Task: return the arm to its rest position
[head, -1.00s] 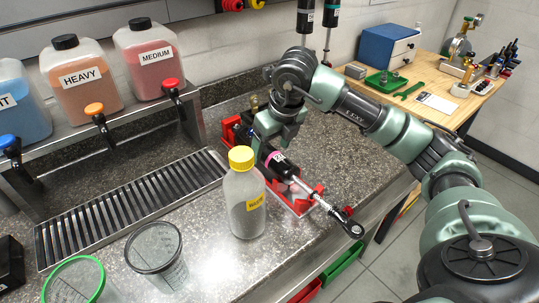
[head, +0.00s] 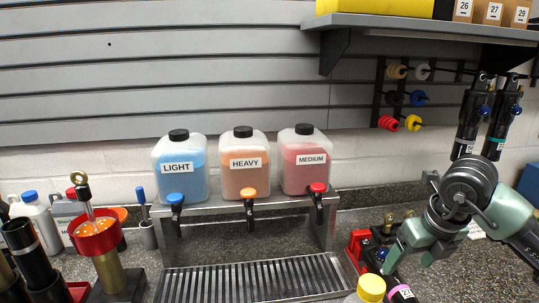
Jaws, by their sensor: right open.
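My right arm comes in from the right edge. Its gripper (head: 392,262) points down and to the left, open, just above the red cradle (head: 355,247) on the counter. A black shock with a pink band (head: 403,292) shows below the gripper at the bottom edge, mostly cut off. I cannot tell whether the fingers touch it. My left gripper is not in view.
A yellow-capped bottle (head: 371,288) stands close by the gripper. LIGHT (head: 180,175), HEAVY (head: 245,175) and MEDIUM (head: 305,170) jugs stand on a metal rack above a drip grate (head: 250,280). Two shocks (head: 470,115) hang behind my arm, under a shelf (head: 420,20).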

